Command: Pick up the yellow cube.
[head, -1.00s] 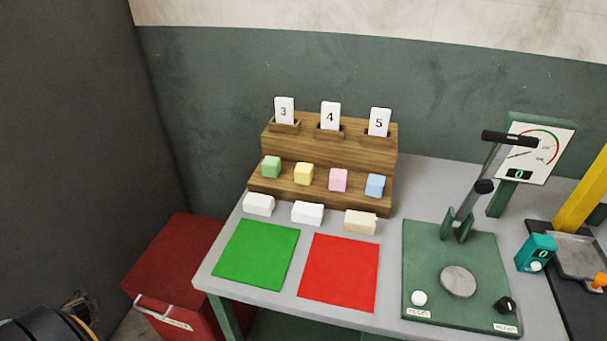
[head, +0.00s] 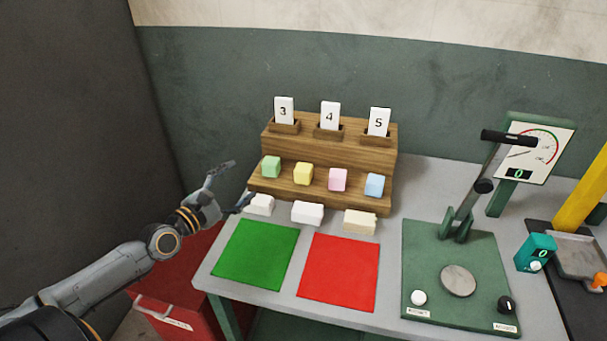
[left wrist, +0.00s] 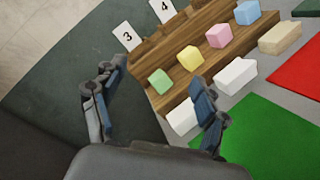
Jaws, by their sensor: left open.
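The yellow cube (head: 303,173) sits on the lower step of the wooden stand, between the green cube (head: 271,167) and the pink cube (head: 338,180). It also shows in the left wrist view (left wrist: 191,58). My left gripper (head: 238,182) is open and empty, at the left end of the stand, left of the green cube and apart from the yellow cube. In the left wrist view its fingers (left wrist: 158,93) are spread, with the green cube beyond the gap between them. My right gripper is in neither view.
A blue cube (head: 375,185) ends the row. White blocks (head: 308,213) and a cream block (head: 360,222) lie in front of the wooden stand (head: 330,152). Cards 3, 4 and 5 stand above. Green (head: 256,254) and red mats (head: 339,272) lie in front; a lever press (head: 460,255) stands right.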

